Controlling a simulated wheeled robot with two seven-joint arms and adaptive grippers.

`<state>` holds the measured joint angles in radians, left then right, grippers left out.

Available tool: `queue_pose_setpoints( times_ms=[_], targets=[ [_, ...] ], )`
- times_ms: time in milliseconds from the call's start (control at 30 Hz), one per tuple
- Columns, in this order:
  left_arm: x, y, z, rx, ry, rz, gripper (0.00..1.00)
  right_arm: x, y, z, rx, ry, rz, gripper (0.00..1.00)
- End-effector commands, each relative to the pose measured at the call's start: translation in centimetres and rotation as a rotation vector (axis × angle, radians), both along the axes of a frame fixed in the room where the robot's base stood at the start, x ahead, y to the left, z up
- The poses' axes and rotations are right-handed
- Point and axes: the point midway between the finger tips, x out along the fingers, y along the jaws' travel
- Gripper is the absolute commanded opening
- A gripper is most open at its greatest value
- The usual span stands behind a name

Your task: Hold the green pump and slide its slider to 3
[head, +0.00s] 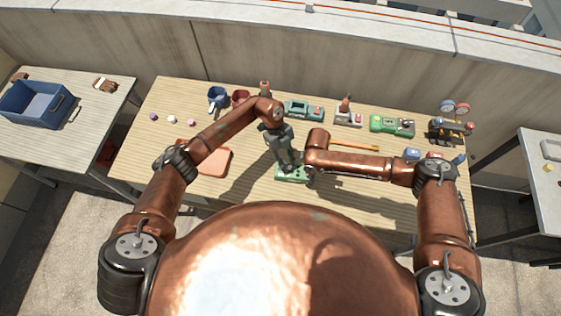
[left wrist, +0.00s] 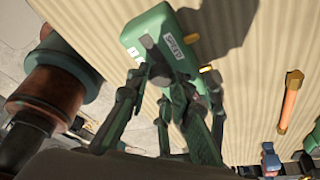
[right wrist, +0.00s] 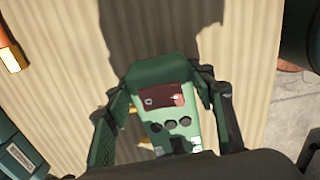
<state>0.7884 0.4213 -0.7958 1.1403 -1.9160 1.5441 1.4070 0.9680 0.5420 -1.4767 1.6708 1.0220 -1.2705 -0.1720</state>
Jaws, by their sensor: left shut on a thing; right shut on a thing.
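The green pump (head: 283,178) lies near the front middle of the table. It also shows in the left wrist view (left wrist: 150,22), with a SPEED label, and in the right wrist view (right wrist: 160,72), with a dark red panel and dark round spots. My left gripper (head: 287,167) comes down on the pump from above, its fingers shut at the labelled part. My right gripper (head: 311,175) is shut across the pump's body from the right, one finger on each side. The slider and its setting are hidden or too small to read.
An orange stick (head: 355,146) lies right of the pump. Another green device (head: 391,125), a teal device (head: 304,110) and a gauge stand (head: 452,125) stand along the back. An orange-red tray (head: 214,162) lies to the left. The table's front left is clear.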

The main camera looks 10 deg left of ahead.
Motion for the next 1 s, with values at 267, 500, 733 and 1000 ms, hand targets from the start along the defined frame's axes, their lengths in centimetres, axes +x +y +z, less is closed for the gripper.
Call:
queue_pose_setpoints(
  times_ms=[267, 500, 733, 1000],
  targets=[
    [0.0, -0.6, 0.1, -0.002, -0.001, 0.001, 0.00, 0.0, 0.1, 0.0, 0.001, 0.000, 0.000, 0.05],
    [0.0, -0.5, 0.0, -0.002, -0.001, 0.001, 0.35, 0.0, 0.1, 0.0, 0.001, 0.000, 0.001, 0.05],
    [0.0, -0.5, 0.0, -0.001, 0.000, 0.000, 0.38, 0.0, 0.1, 0.0, 0.001, 0.000, 0.001, 0.05],
    [0.5, 0.0, 1.6, -0.001, -0.002, 0.001, 0.38, 0.0, 0.0, 0.0, 0.001, 0.000, 0.001, 0.05]
  ],
)
